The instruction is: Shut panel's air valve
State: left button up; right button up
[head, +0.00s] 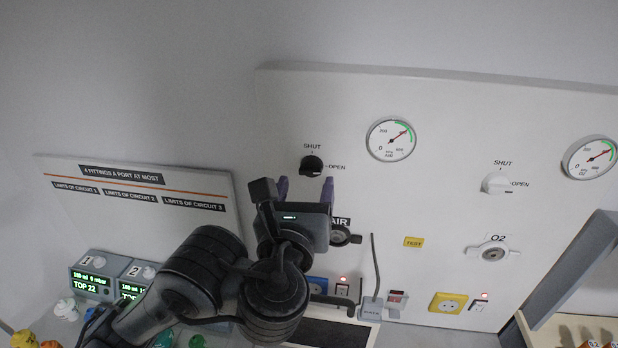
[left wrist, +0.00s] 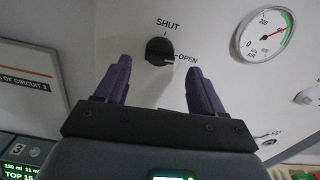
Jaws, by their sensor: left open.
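The panel's air valve is a round black knob (head: 311,166) on the white wall panel, with SHUT printed above it and OPEN to its right. In the left wrist view the knob (left wrist: 159,51) seems to have a pale mark towards OPEN, but it is too small to be sure. My left gripper (head: 305,187) is open, its two purple fingers pointing up at the panel just below the knob. In the left wrist view the fingers (left wrist: 158,70) stand to either side of the knob's lower edge, apart from it. My right gripper is not in view.
The air gauge (head: 391,140) is right of the knob, its needle in the green band. A white O2 knob (head: 496,184) and O2 gauge (head: 590,158) are farther right. The AIR outlet (head: 340,237) is partly behind my gripper. A sign board (head: 140,205) stands left.

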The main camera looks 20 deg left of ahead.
aim_at(310, 174)
pick_arm(q)
jog(key=shift+w+a+b, duration=0.25)
jog(key=shift+w+b, duration=0.1)
jog(key=shift+w, duration=0.75)
jog(key=shift+w+a+b, duration=0.25)
jog(key=shift+w+b, duration=0.1)
jog(key=shift+w, duration=0.75)
jog(key=c, duration=1.1)
jog(key=shift+o, duration=0.2)
